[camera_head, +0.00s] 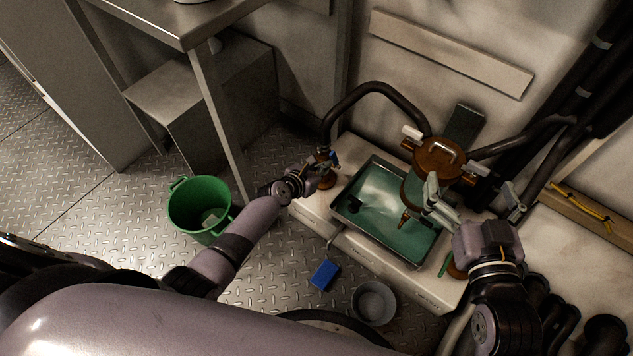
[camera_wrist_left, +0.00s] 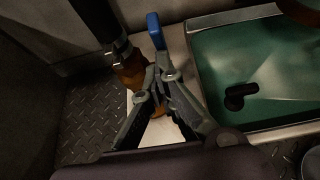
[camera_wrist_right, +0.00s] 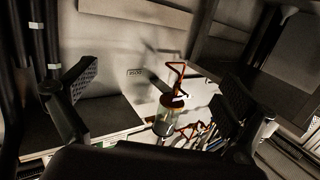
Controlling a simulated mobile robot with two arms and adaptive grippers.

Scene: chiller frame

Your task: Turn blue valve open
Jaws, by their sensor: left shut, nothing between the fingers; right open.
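The blue valve handle (camera_wrist_left: 155,31) stands upright on a brass-coloured fitting (camera_wrist_left: 132,70) at the end of a dark hose in the left wrist view. In the head view the blue handle (camera_head: 334,157) is small and partly hidden by my left gripper (camera_head: 322,166). My left gripper (camera_wrist_left: 163,72) is shut with nothing held, its fingertips just below the blue handle; I cannot tell whether they touch it.
A metal basin (camera_head: 352,221) of green liquid holds a dark drain piece, with a brown round vessel (camera_head: 438,158) above. A green bucket (camera_head: 200,207), blue block (camera_head: 325,274) and grey bowl (camera_head: 373,303) stand on the floor. A metal table (camera_head: 150,20) stands left.

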